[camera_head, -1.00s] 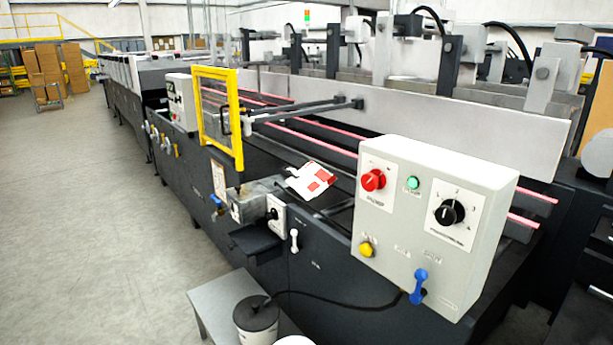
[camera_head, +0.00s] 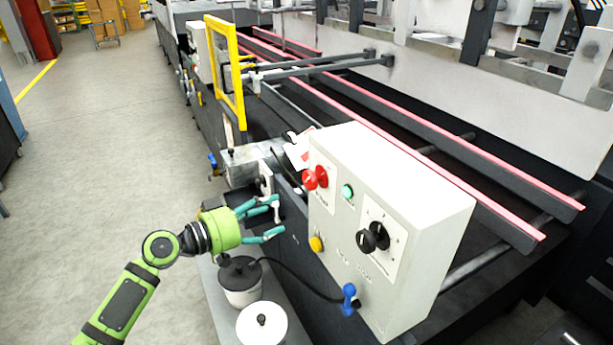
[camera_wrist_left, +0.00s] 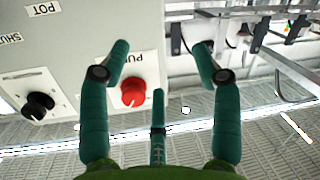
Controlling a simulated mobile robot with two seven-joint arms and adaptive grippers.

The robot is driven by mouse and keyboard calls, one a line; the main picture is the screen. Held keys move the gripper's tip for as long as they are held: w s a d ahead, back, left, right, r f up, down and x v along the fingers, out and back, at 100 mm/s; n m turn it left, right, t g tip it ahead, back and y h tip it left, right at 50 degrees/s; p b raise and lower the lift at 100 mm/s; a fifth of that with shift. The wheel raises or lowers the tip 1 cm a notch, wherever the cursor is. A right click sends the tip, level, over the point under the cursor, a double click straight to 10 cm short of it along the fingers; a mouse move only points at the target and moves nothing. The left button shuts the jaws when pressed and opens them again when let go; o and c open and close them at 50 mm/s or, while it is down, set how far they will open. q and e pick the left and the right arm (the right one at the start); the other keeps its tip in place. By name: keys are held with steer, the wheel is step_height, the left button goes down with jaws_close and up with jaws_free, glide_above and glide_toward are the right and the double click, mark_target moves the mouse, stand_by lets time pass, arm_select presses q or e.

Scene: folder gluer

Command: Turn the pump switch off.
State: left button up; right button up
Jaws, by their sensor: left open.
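The pump switch is a red knob (camera_head: 315,178) on the left of a grey control box (camera_head: 420,195). In the left wrist view the red knob (camera_wrist_left: 133,92) sits on a white plate with a partly hidden label starting "PU". My left gripper (camera_head: 279,216), with teal fingers, is open and empty. It is to the left of the box and below the knob in the head view. In the wrist view the knob shows between the fingers (camera_wrist_left: 160,62), nearer the left one; no contact is visible. My right gripper is not in view.
Pots (camera_head: 241,284) stand on a grey bench below my gripper. A yellow frame (camera_head: 225,70) rises behind. Floor at left is clear.

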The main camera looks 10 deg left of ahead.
mark_target(306, 179)
arm_select(q)
steer(key=d+r+h, duration=0.1)
steer(key=r, duration=0.2)
steer(key=s+d+r+m+g+h+p, duration=0.1)
steer(key=r, duration=0.2)
steer(key=s+d+r+m+p, duration=0.1)
steer(key=d+r, duration=0.1)
steer(key=r, duration=0.1)
steer(key=shift+r+h, duration=0.3)
steer(key=shift+h, duration=0.1)
steer(key=p+x, duration=0.1)
steer(key=x, duration=0.1)
steer(key=p+x, duration=0.1)
steer(key=shift+w+d+f, duration=0.2)
steer(key=shift+d+f, duration=0.05)
steer(key=shift+d, duration=0.05)
steer(key=shift+w+d+f, duration=0.1)
steer(key=shift+w+d, duration=0.15)
steer(key=shift+d, duration=0.15)
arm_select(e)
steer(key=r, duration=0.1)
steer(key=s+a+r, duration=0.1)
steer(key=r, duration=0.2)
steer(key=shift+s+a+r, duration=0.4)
arm_select(q)
steer(key=shift+c, duration=0.4)
